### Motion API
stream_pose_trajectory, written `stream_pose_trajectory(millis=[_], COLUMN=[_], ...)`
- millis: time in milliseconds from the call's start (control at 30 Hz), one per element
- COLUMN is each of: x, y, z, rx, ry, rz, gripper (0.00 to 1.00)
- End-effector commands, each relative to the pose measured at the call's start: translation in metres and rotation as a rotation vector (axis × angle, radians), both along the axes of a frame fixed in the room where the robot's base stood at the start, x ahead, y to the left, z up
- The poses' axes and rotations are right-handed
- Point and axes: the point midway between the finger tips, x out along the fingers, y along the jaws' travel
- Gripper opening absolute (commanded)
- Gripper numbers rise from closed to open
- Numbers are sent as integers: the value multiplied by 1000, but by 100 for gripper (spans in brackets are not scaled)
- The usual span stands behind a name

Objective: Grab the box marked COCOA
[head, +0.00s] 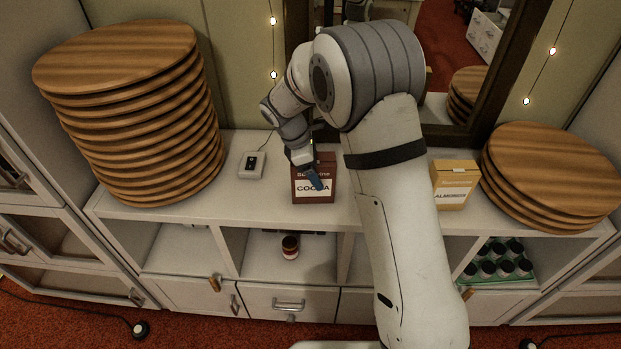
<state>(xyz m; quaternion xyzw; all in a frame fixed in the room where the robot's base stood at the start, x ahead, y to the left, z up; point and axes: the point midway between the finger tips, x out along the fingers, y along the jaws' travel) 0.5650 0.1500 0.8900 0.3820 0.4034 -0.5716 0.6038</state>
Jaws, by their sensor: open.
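The brown box marked COCOA (299,190) stands upright on the white shelf top (270,217), near the middle of the picture. It has a white label with dark letters. The jaws are open. The other finger is hard to make out, and I cannot tell whether the gripper touches the box. My arm hides the area just right of the box.
A tall stack of wooden discs (150,130) stands at left, a lower stack (550,165) at right. A small white switch box (252,165) sits left of the cocoa. A yellow ALMONDS box (452,185) stands right of my arm. A mirror (460,60) is behind.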

Motion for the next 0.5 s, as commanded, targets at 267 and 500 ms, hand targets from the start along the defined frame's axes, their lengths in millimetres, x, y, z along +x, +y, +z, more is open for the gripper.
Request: stream_pose_trajectory(millis=[267, 500], x=[0, 0], y=[0, -1], z=[-2, -3], rx=[0, 0], ry=[1, 1], rz=[0, -1], gripper=[75, 62])
